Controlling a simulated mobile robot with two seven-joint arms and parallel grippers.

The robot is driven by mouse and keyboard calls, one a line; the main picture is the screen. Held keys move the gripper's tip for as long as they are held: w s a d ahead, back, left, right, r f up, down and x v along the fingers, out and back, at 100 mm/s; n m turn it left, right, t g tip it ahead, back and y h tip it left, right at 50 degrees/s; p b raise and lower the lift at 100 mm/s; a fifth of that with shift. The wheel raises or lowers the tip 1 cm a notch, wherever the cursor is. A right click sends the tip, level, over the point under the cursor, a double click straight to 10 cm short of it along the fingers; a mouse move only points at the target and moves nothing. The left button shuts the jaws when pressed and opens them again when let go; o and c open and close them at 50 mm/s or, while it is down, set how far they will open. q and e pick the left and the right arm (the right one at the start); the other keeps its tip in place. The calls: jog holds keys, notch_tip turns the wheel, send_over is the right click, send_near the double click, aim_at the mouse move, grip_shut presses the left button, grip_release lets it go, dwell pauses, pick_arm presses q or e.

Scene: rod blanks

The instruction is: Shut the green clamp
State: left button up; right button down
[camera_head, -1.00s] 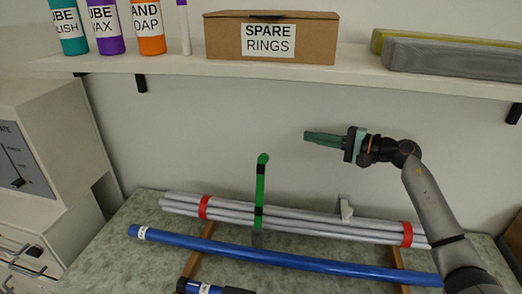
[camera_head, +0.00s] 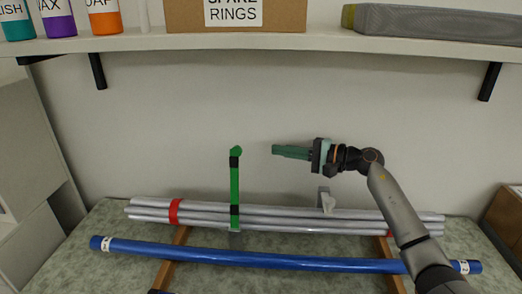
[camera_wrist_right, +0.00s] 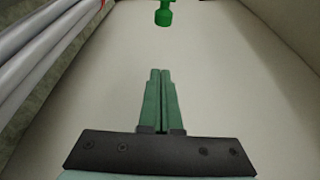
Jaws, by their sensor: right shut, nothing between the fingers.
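The green clamp (camera_head: 235,185) has an upright green lever with black bands and stands at the bundle of grey rods (camera_head: 280,217). Its green knob-like top (camera_wrist_right: 163,14) shows at the top edge of the right wrist view. My right gripper (camera_head: 275,149) is shut and empty, with its green fingers pointing left. It is in the air to the right of the lever's top, at about the same height in the picture and apart from it. My left gripper is not in view.
A blue pipe (camera_head: 250,258) lies in front of the grey rods on wooden strips. A small grey clamp-like piece (camera_head: 327,202) sits on the rods below my right gripper. The shelf (camera_head: 260,42) above carries bottles and a cardboard box (camera_head: 280,15). The wall behind is bare.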

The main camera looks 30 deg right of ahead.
jog(key=w+a+p, duration=0.4)
jog(key=a+p, duration=0.1)
jog(key=a, duration=0.2)
jog(key=shift+w+a+r, duration=0.15)
jog(key=shift+w+a, duration=0.2)
dwell(0.4)
